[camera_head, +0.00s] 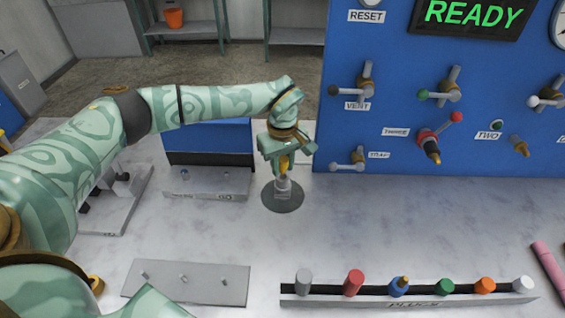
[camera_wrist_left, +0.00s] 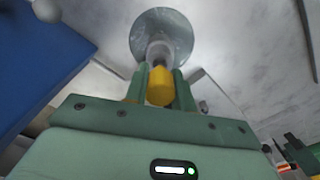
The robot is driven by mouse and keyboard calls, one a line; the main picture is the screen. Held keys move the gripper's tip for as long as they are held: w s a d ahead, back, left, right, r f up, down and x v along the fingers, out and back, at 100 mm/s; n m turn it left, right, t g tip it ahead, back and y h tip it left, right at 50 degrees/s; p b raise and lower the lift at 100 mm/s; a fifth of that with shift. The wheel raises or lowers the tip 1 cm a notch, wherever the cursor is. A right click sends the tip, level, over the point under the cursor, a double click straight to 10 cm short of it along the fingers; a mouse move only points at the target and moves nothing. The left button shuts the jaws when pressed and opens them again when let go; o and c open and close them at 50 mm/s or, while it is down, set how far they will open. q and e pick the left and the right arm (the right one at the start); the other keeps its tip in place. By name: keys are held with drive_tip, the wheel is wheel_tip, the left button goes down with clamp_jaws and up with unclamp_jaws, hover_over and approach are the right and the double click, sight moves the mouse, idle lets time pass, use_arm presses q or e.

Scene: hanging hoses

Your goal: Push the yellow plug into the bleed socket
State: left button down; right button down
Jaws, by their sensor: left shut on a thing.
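My left gripper (camera_head: 283,165) is shut on the yellow plug (camera_head: 284,162), pointing down over the worktop. The plug also shows between the green fingers in the left wrist view (camera_wrist_left: 160,88). Just beyond the fingertips is a short pale grey cylinder (camera_head: 283,185), standing on a round grey disc (camera_head: 283,205). In the left wrist view the cylinder (camera_wrist_left: 159,50) is in line with the plug. I cannot tell whether plug and cylinder touch, or whether this is the bleed socket; no such label is readable. My right gripper is not in view.
A blue panel (camera_head: 390,60) with valves, labels and a READY display rises behind at right. A rack of coloured plugs (camera_head: 410,299) lies at the front. A grey plate with pegs (camera_head: 186,283) lies front left. The worktop right of the disc is clear.

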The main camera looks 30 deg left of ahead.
sight(283, 158)
use_arm(q)
drive_tip(key=shift+r+p, duration=0.1)
drive_tip(key=shift+p, duration=0.25)
idle(0.5)
drive_tip(key=shift+f+b, duration=0.4)
drive_tip(key=shift+f, duration=0.6)
drive_tip(key=c, duration=1.1)
unclamp_jaws()
drive_tip(key=shift+r, duration=0.15)
wheel_tip(283, 158, up, 16)
drive_tip(key=p, duration=0.3)
